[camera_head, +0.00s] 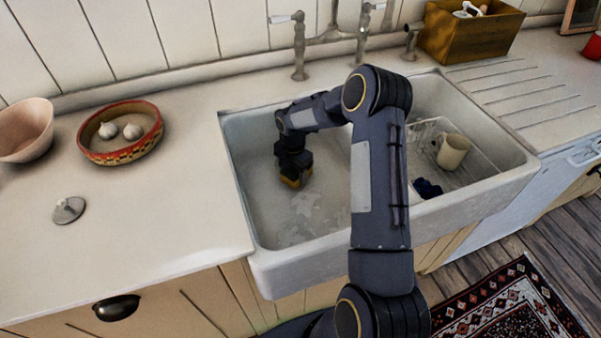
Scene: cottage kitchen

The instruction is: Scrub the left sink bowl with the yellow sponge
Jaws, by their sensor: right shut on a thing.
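The white sink has a left bowl (270,225) whose floor shows whitish, patchy marks around its middle. My right gripper (293,172) reaches down into the left bowl, near its back left part. It is shut on the yellow sponge (291,183), of which only a small lower part shows below the fingers. The sponge appears to be at the bowl's floor, but I cannot tell if it touches. My right arm crosses the sink and hides the middle of it. My left gripper is not in view.
The right side of the sink holds a white wire rack (425,135), a cream mug (452,150) and a dark blue item (428,188). Taps (299,45) stand behind. A patterned bowl (120,155) with garlic and a sink plug (68,210) sit on the left counter.

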